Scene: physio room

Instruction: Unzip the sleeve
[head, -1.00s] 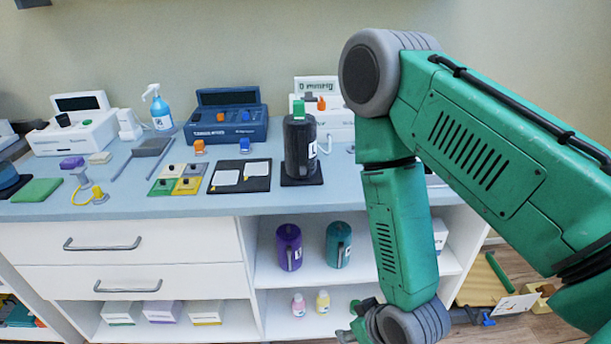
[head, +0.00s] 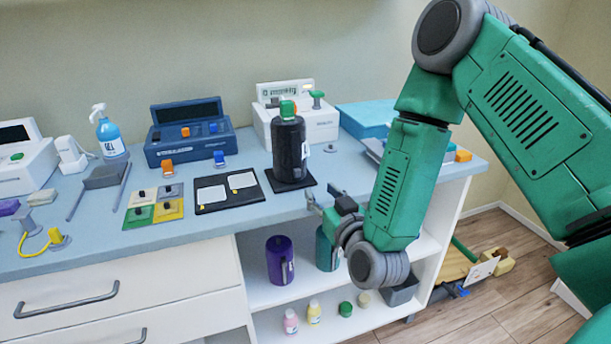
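A black cylindrical sleeve (head: 288,152) stands upright on a small black mat (head: 310,181) near the counter's front edge. My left gripper is not in view.
A purple sleeve (head: 280,261) and a partly hidden teal one (head: 326,250) stand on the shelf below. A black board with white cards (head: 227,189) lies left of the mat. A white device (head: 318,123) and a blue device (head: 188,132) stand behind.

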